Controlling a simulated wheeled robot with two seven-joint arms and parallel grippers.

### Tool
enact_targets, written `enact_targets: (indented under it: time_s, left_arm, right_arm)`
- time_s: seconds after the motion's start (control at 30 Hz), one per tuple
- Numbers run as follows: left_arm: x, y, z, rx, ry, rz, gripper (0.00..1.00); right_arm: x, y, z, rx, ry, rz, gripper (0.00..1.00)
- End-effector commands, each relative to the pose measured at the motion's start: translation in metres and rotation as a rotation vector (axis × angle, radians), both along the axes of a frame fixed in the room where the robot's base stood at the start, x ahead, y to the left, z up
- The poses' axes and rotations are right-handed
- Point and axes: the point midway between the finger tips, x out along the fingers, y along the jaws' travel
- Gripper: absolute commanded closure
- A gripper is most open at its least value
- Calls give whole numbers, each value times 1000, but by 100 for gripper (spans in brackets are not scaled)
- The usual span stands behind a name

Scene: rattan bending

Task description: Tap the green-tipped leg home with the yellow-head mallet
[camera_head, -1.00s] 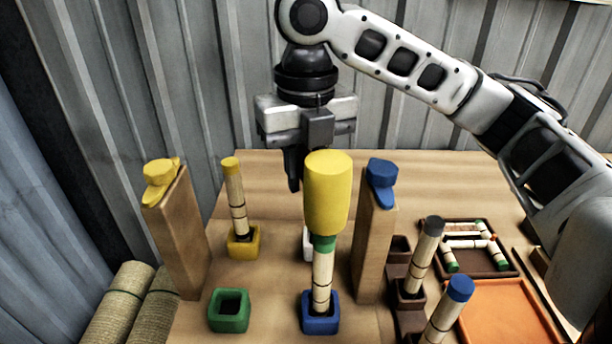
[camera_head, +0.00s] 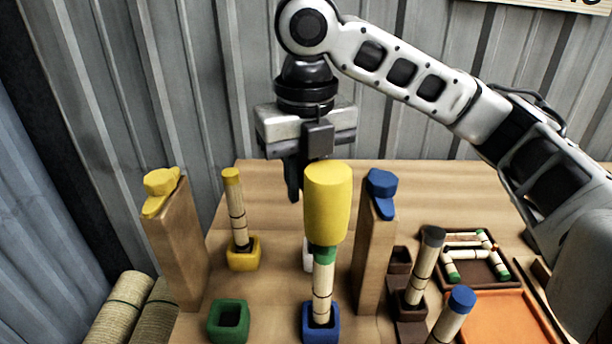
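The green-tipped leg (camera_head: 322,287) stands nearly upright in the blue socket (camera_head: 321,322). The yellow mallet head (camera_head: 327,203) is right above it and covers the top of the green tip; it looks to be touching, but I cannot be sure. My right gripper (camera_head: 300,180) hangs behind the mallet head, pointing down. The mallet's handle and the fingertips are mostly hidden by the head, so the grip itself does not show. My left gripper is not in view.
A yellow-tipped leg (camera_head: 235,208) leans in a yellow socket (camera_head: 243,255). The green socket (camera_head: 229,320) is empty. Wooden posts carry a yellow clamp (camera_head: 161,186) and a blue clamp (camera_head: 381,186). Legs in a brown rack (camera_head: 410,331), a parts tray (camera_head: 468,266) and an orange tray (camera_head: 505,318) are at right.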

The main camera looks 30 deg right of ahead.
Motion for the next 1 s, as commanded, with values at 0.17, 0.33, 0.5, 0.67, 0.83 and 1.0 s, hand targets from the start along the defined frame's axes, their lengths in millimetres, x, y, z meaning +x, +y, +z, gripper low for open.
enact_targets:
  time_s: [0.17,0.33,0.5,0.67,0.83,1.0]
  left_arm:
    - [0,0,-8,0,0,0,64]
    - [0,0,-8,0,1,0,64]
    - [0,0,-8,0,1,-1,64]
    - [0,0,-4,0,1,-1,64]
    - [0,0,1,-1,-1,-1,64]
    - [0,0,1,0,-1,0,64]
  right_arm:
    - [-1,0,-29,0,4,1,100]
    - [0,0,-37,-1,1,1,100]
    - [-1,0,-37,-1,4,1,100]
    - [-1,0,-30,-1,4,1,100]
    - [0,0,-12,0,-1,-1,100]
    - [0,0,-1,-1,0,-1,100]
